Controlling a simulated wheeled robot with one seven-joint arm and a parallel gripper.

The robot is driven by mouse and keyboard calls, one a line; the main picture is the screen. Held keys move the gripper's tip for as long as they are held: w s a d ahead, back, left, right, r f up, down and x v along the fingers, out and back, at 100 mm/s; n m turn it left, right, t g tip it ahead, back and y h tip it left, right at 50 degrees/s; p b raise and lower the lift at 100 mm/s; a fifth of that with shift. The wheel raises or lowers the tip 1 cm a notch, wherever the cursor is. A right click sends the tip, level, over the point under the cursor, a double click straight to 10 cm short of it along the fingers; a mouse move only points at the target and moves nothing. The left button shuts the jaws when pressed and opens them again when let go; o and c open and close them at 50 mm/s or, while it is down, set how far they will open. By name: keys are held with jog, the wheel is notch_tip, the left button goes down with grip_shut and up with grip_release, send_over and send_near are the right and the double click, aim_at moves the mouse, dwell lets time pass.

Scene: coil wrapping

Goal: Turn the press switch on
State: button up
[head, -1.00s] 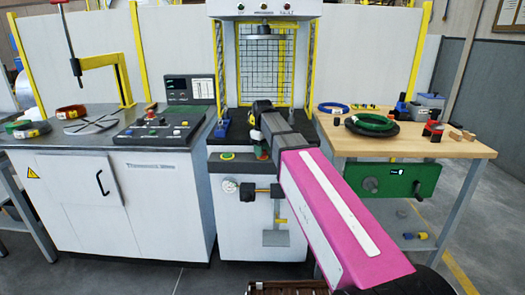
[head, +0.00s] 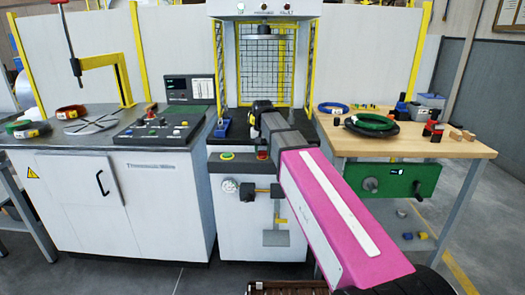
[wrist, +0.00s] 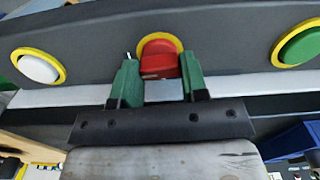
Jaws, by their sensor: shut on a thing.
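The press (head: 262,215) stands in the middle of the head view. Its front panel carries a red switch knob in a yellow ring (wrist: 160,62), which also shows small beside my gripper in the head view (head: 262,155). My gripper (wrist: 160,80) has one green finger on each side of the red knob and is shut on it. A green button in a yellow ring (wrist: 300,46) is to the right in the wrist view, and a white button (wrist: 40,68) is to the left. My arm hides part of the press front in the head view.
A white cabinet with a control panel (head: 160,132) stands left of the press. A wooden table (head: 460,148) with a green coil (head: 374,122) and small items stands to the right. A dark basket (head: 288,288) is at the bottom edge.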

jog(key=shift+m, duration=0.5)
jog(key=o, duration=0.6)
jog(key=shift+o, duration=0.2)
notch_tip(320, 180, up, 11)
dwell(0.4)
jog(key=shift+f, duration=0.1)
